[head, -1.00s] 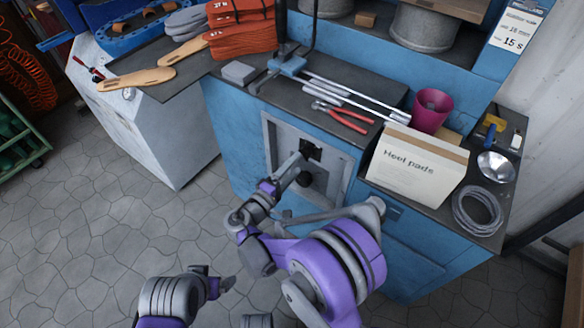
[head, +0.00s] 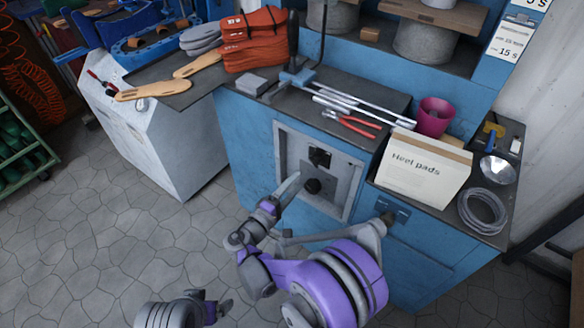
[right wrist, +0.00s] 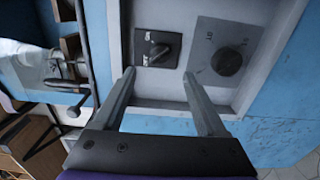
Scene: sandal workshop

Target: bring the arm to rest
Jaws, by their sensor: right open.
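My right gripper (head: 291,184) is in front of the recessed grey control panel (head: 349,205) on the blue bench. In the right wrist view its two fingers (right wrist: 159,75) stand apart with nothing between them. A black switch (right wrist: 158,49) on a dark plate lies just beyond the fingertips, and a round black knob (right wrist: 227,62) on a grey plate is right of it. The head view also shows the switch (head: 320,157) and the knob (head: 312,186). My left gripper (head: 212,303) hangs low over the floor; its jaw opening is unclear.
The bench top holds a Heel pads box (head: 421,167), red-handled pliers (head: 353,123), a magenta cup (head: 433,117) and a wire coil (head: 482,212). A pale cabinet (head: 170,145) stands left. Tiled floor (head: 100,240) is clear at the lower left.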

